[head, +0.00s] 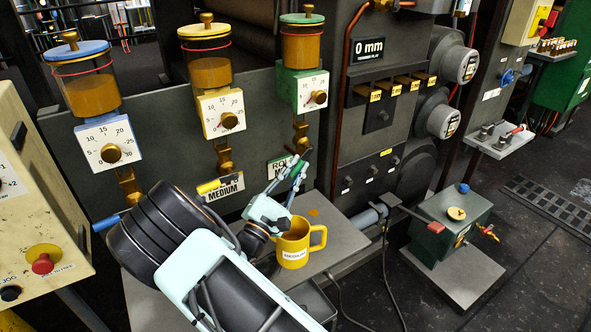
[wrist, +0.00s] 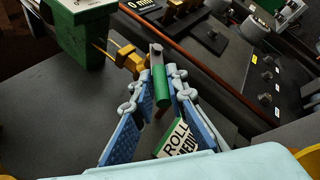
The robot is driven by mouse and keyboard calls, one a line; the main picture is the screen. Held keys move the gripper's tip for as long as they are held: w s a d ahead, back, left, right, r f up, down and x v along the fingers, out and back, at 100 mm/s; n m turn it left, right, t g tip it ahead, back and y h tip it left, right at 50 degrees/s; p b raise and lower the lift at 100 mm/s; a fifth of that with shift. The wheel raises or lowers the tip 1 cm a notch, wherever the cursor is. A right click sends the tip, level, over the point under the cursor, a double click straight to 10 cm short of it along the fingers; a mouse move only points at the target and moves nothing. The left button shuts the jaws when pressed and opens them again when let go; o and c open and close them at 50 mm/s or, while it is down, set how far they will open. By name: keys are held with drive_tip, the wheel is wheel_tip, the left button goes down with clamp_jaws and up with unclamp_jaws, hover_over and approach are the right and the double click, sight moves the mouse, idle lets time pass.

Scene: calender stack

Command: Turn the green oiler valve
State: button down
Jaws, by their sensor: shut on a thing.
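The green oiler (head: 300,83) is the right one of three on the dark panel, with a green lid, amber oil, a white dial and a brass valve (head: 301,133) below. In the wrist view, the green valve handle (wrist: 163,97) hangs on a grey lever from the brass valve body (wrist: 130,60). My gripper (head: 296,167) is at this handle; its blue-padded fingers (wrist: 166,82) stand on either side of the handle and are shut on it. In the head view the fingers hide much of the handle.
A yellow mug (head: 293,245) stands on the grey shelf (head: 333,225) just below my gripper. A "ROLL" sign (head: 277,168) hangs close behind the fingers. The yellow oiler handle (head: 212,186) is to the left. Machine housing stands to the right.

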drive_tip(key=shift+d+f, duration=0.1)
drive_tip(key=shift+f, duration=0.05)
drive_tip(key=c, duration=2)
unclamp_jaws()
drive_tip(key=shift+o, duration=0.2)
drive_tip(key=v, duration=1.2)
